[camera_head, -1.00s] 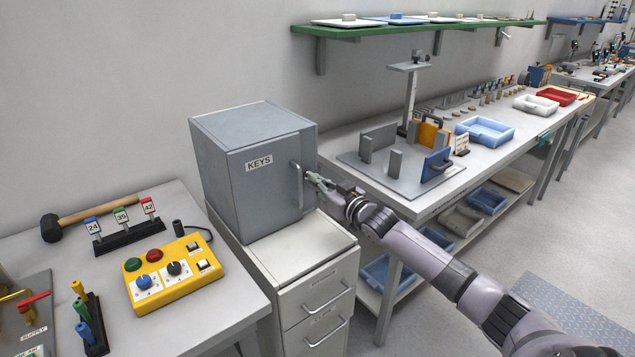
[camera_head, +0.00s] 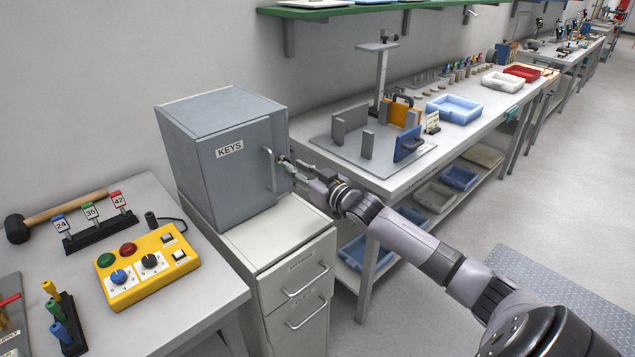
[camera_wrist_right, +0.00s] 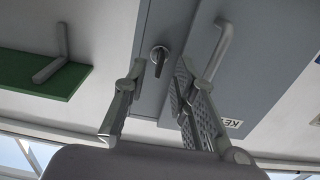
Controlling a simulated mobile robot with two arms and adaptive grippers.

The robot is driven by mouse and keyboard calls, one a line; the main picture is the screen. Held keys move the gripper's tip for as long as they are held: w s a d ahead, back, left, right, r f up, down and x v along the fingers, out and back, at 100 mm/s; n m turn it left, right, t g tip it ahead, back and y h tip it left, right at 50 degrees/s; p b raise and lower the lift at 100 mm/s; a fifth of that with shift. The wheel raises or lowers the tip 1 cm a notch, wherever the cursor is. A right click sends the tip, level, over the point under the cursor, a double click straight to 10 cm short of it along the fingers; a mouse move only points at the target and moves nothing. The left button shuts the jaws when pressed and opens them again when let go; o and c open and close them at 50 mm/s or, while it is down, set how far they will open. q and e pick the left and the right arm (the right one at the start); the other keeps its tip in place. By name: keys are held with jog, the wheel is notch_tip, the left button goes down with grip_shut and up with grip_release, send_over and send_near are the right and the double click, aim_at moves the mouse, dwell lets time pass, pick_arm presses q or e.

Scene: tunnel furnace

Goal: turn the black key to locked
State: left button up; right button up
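The black key (camera_wrist_right: 158,57) sits in a round lock on the front of the grey key cabinet (camera_head: 228,158), in the narrow strip beside the door handle (camera_wrist_right: 221,50). My right gripper (camera_wrist_right: 160,82) is open, with one finger on each side of the key in the right wrist view; the fingers appear apart from it. In the head view my right gripper (camera_head: 285,160) is at the cabinet's right front edge, just right of the handle, and the key cannot be made out there. My left gripper is not in view.
The cabinet stands on a white drawer unit (camera_head: 275,230). A yellow control box (camera_head: 133,285) lies on the left table. A workbench (camera_head: 400,185) with a fixture and trays is to the right. A green shelf (camera_head: 350,9) hangs above it.

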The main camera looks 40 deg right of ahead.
jog(key=s, duration=0.9)
jog(key=shift+d, duration=0.4)
